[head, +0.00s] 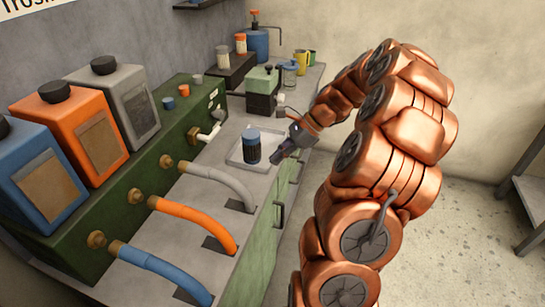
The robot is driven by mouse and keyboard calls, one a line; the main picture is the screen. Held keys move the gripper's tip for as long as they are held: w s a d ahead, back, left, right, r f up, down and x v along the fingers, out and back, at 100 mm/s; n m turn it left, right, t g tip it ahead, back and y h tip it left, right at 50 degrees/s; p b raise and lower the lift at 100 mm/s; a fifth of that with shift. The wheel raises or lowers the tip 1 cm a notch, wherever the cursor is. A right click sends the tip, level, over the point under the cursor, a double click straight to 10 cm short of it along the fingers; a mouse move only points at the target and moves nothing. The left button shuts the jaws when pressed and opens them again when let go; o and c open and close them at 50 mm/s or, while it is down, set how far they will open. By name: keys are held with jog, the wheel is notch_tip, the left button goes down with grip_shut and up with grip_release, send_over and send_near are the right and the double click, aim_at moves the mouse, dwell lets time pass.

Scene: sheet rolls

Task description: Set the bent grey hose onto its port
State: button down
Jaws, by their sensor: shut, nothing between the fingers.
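The bent grey hose (222,183) arches from the green housing down to a dark slot in the bench top. At this size I cannot tell whether the collar is fully seated on the port. My gripper (275,160) is shut and empty, above the bench's right side, to the upper right of the grey hose and apart from it. It is close to a dark bottle with a blue cap (251,146); whether they touch is unclear.
An orange hose (205,217) and a blue hose (160,267) run in front of the grey one. The bottle stands on a white tray (236,160). Blue, orange and grey canisters (130,98) stand on the green housing (120,195). A white pipe valve (208,134) sticks out behind.

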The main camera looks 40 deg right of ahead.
jog(key=w+a+r+p+x, duration=0.1)
jog(key=p+x, duration=0.2)
jog(key=x, duration=0.7)
jog(key=shift+a, duration=0.6)
jog(key=shift+w+r, duration=0.1)
